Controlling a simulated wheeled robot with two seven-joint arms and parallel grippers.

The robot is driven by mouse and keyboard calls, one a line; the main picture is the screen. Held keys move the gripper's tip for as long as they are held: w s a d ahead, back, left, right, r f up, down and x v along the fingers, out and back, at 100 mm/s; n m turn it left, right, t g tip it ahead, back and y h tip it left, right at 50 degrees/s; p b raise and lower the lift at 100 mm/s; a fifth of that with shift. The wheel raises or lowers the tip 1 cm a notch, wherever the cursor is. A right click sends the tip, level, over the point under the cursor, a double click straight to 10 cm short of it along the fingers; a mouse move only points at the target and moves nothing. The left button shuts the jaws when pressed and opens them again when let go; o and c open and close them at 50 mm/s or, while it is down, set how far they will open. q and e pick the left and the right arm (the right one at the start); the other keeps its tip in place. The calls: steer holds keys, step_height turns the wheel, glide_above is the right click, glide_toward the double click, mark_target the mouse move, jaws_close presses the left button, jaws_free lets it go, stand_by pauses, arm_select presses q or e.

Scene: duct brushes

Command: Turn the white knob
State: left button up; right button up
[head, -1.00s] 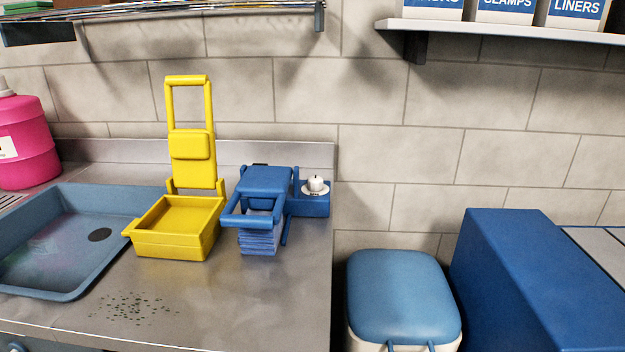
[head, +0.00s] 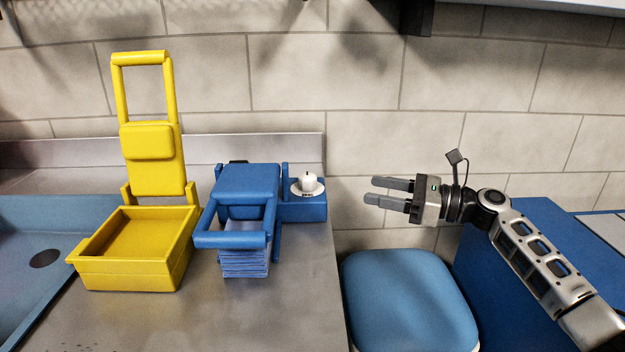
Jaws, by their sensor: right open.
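The white knob (head: 308,182) stands on a round white plate on top of a small blue box (head: 304,207) at the right end of the steel counter. The box adjoins a blue hinged device (head: 246,195) with a stack of blue sheets under it. My right gripper (head: 369,190) is open and empty. It is in the air to the right of the knob, with its fingers pointing left toward it and a clear gap between them. My left gripper is not in view.
A yellow hinged tray device (head: 140,250) stands left of the blue one, beside a blue sink basin (head: 30,290). A blue-lidded bin (head: 405,300) and a large blue box (head: 540,215) are right of the counter. A tiled wall (head: 400,80) is behind.

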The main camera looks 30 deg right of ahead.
mark_target(314, 177)
steer(key=x, duration=1.4)
steer(key=shift+p, duration=0.3)
steer(key=c, duration=1)
